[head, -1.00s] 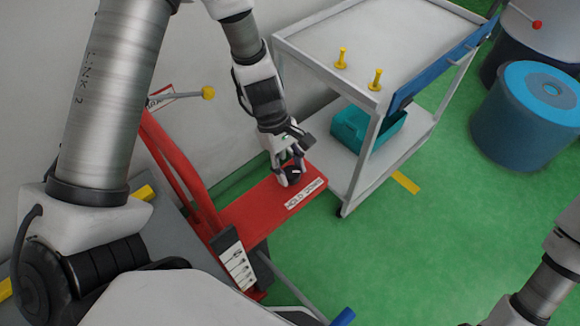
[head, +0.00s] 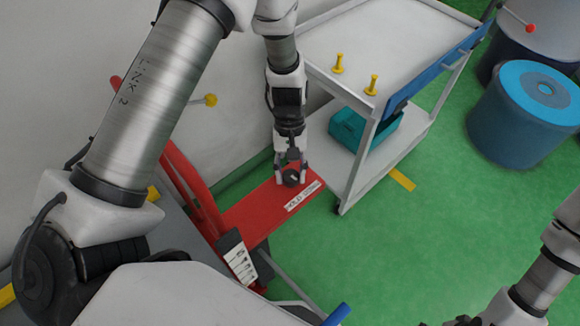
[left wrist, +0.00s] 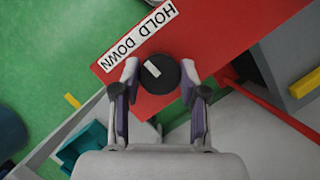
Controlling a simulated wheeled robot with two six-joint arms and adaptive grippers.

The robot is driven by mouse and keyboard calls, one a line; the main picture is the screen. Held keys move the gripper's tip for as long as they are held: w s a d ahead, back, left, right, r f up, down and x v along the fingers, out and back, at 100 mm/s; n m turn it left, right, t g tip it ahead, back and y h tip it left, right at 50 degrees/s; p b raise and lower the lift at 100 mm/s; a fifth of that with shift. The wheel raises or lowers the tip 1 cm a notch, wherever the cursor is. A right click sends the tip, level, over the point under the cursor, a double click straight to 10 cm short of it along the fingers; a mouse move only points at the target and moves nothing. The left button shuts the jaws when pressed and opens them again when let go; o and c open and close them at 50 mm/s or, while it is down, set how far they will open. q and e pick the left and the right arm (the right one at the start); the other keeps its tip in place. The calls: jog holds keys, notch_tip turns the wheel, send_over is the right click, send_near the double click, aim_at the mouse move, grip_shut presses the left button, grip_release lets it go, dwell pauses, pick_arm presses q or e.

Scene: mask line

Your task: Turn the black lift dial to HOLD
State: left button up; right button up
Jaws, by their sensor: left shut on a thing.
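The black lift dial (head: 291,179) sits on the end of a red beam (head: 253,213). It also shows in the left wrist view (left wrist: 166,82), with a white mark pointing up-left toward the DOWN end of the HOLD DOWN label (left wrist: 138,35). My left gripper (left wrist: 160,84) is shut on the dial, one finger on each side. In the head view the left gripper (head: 291,176) hangs over the dial from above. Of my right arm, the forearm and a dark bit of what seems to be its gripper (head: 458,321) show at the bottom edge.
A white cart (head: 400,42) with two yellow pegs (head: 338,63) and a teal bin (head: 350,130) stands close right of the dial. A lever with a yellow knob (head: 211,100) is by the wall. Blue drums (head: 515,125) stand far right.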

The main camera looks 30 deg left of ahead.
pick_arm(q)
jog(key=m+y+p, duration=0.1)
jog(key=m, duration=0.1)
jog(key=m+y+p, duration=0.1)
jog(key=m, duration=0.2)
jog(key=shift+d+m+g, duration=0.15)
jog(key=shift+m+g, duration=0.15)
jog(key=shift+g, duration=0.1)
jog(key=shift+m+y+p, duration=0.8)
jog(key=shift+m+p, duration=0.25)
jog(key=shift+m, duration=1.15)
jog(key=o, duration=1.1)
jog(key=v, duration=1.2)
jog(key=shift+s+d, duration=0.15)
